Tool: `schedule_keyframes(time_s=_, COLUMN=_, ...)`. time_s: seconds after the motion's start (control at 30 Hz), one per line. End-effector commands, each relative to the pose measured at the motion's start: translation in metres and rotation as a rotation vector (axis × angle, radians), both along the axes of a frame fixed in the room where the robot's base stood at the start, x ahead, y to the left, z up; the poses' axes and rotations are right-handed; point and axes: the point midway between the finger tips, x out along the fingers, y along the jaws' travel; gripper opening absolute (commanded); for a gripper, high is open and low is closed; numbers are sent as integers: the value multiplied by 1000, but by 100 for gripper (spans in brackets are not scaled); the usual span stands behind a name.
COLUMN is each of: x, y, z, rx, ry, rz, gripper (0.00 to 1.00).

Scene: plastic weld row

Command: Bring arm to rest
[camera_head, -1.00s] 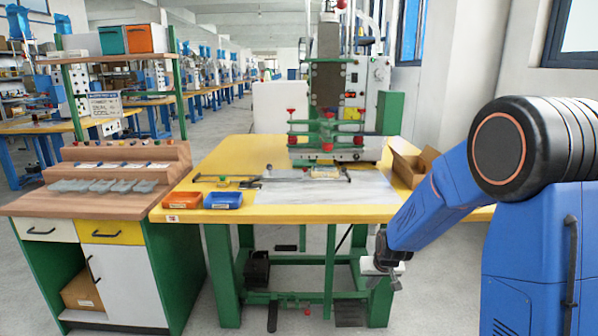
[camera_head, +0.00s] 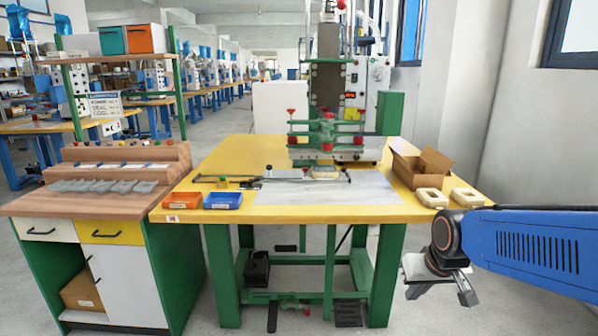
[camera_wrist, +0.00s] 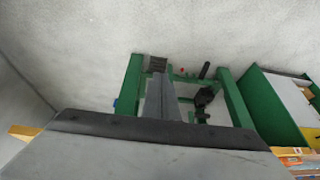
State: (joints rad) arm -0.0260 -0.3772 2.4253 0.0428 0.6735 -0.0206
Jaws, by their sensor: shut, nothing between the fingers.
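My gripper (camera_head: 440,288) hangs at the right in the head view, in front of the yellow table's (camera_head: 225,160) right front corner and lower than its top. It is apart from the table and holds nothing; the fingers are shut. My blue arm reaches in from the right edge. In the wrist view the grey gripper body fills the lower part, with the floor and green table legs (camera_wrist: 128,90) beyond it.
Two cream parts (camera_head: 431,197) and an open cardboard box (camera_head: 420,165) lie near the table's right edge. A green welding press (camera_head: 327,130) stands at the back. Orange (camera_head: 183,199) and blue (camera_head: 222,201) bins sit front left. Floor right of the table is open.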

Motion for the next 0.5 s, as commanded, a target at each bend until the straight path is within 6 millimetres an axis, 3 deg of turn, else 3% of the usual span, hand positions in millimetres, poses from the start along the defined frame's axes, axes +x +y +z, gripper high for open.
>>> schedule_keyframes(time_s=0.2, x=-59, y=-6, z=18, rx=-10, ry=-3, rz=-5, gripper=0)
schedule_keyframes(time_s=0.5, x=-134, y=-13, z=28, rx=-24, ry=0, rz=-15, gripper=0)
